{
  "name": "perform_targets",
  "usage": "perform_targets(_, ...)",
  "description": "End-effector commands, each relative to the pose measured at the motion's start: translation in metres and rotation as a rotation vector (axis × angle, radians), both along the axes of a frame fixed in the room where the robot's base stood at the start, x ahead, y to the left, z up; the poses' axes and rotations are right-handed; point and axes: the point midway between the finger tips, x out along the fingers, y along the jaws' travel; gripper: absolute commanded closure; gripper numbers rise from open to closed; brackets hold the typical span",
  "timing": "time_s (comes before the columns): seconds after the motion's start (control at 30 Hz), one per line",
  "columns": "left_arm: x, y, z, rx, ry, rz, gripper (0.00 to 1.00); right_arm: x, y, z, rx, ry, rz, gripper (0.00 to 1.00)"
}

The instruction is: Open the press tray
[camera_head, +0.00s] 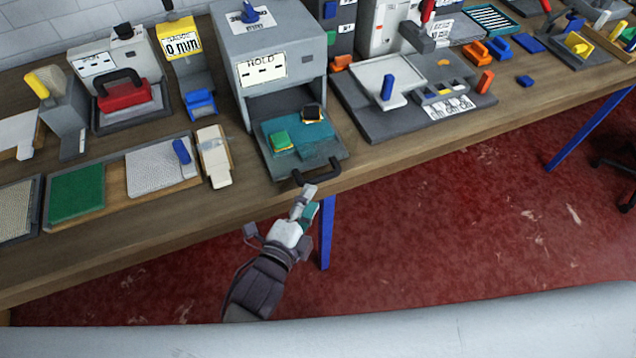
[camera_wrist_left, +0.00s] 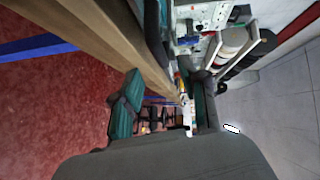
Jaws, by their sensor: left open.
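The press is a grey box (camera_head: 268,38) labelled HOLD, standing on the bench. Its tray (camera_head: 330,151) extends out of the front opening toward the bench's front edge. The tray has a teal bed carrying a green block (camera_head: 280,140) and a dark block with a yellow base (camera_head: 312,112). A black bar handle (camera_head: 318,172) is on the tray's front. My left gripper (camera_head: 307,200) is open just below and in front of the handle; whether it touches is not clear. Its spread fingers also show in the left wrist view (camera_wrist_left: 165,108). My right gripper is not in view.
A small beige block (camera_head: 213,157) and a framed green pad (camera_head: 77,192) lie left of the press. A dark base with a white plate (camera_head: 380,84) stands close on the right. A blue bench leg (camera_head: 326,235) is below; red floor in front is open.

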Motion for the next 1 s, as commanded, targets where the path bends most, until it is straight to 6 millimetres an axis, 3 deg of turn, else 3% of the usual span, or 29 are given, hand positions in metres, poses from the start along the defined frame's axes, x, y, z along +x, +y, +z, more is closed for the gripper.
perform_targets(0.1,-0.020,0.010,0.003,0.001,0.002,0.000,0.57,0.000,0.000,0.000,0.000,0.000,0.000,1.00)
perform_targets(0.3,-0.035,0.018,0.006,0.000,0.001,0.000,0.57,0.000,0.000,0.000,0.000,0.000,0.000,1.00)
perform_targets(0.9,-0.036,0.019,0.006,0.000,0.001,0.001,0.57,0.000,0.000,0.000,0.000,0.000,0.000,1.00)
perform_targets(1.0,-0.036,0.021,-0.006,-0.006,0.030,0.007,0.57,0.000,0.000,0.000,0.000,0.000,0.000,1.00)
